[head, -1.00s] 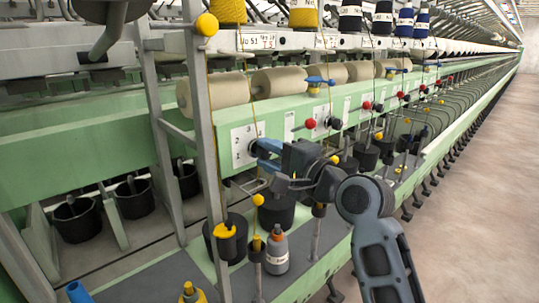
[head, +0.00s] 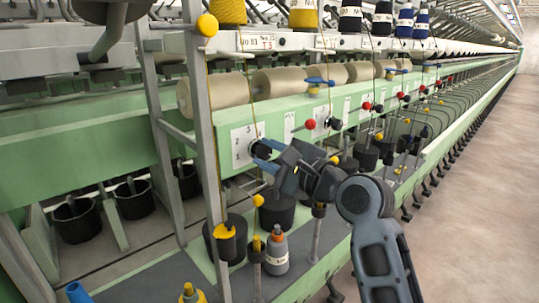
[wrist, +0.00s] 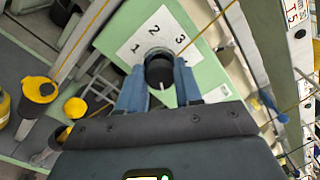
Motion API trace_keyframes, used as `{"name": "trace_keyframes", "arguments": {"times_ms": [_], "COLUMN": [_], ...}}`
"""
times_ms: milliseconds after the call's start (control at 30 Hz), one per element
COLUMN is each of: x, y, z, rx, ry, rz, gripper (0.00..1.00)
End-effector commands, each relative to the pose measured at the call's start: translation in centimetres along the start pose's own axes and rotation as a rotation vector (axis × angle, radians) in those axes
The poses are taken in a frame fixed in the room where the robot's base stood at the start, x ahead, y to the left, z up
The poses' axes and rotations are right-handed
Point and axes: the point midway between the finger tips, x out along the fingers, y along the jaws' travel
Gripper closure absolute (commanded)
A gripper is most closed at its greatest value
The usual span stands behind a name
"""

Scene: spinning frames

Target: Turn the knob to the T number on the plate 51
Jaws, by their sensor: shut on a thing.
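The knob (wrist: 160,70) is dark and round, with a short white mark on its face pointing toward the bottom of the wrist view. It sits on a white dial plate (wrist: 128,52) with 1, 2 and 3 printed around it; the dial's lower part is hidden by my gripper. In the head view the dial plate (head: 241,134) is on the green rail. My gripper (wrist: 161,82) is shut on the knob, one blue finger on each side. The No 51 plate (head: 256,41) hangs above; its T number looks like 5, also on the sign in the wrist view (wrist: 297,15).
A grey upright post (head: 203,130) stands left of the dial. Red and black knobs (head: 310,124) lie farther along the rail. The floor at right is clear.

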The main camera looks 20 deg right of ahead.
Motion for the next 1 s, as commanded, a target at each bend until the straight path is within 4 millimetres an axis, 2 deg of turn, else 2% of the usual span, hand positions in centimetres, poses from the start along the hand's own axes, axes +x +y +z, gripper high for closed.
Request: {"name": "trace_keyframes", "arguments": {"times_ms": [267, 300, 533, 833, 1000], "x": [0.0, 0.0, 0.0, -0.4, -2.6], "y": [0.1, 0.1, 0.0, 0.1, 0.2], "z": [-0.2, -0.2, -0.1, -0.1, -0.2], "rx": [0.0, 0.0, -0.001, -0.001, -0.001], "ry": [0.003, 0.003, 0.002, 0.001, 0.002], "rz": [0.001, 0.001, 0.001, 0.001, -0.001], "gripper": [0.96, 0.63, 0.41, 0.41, 0.41]}}
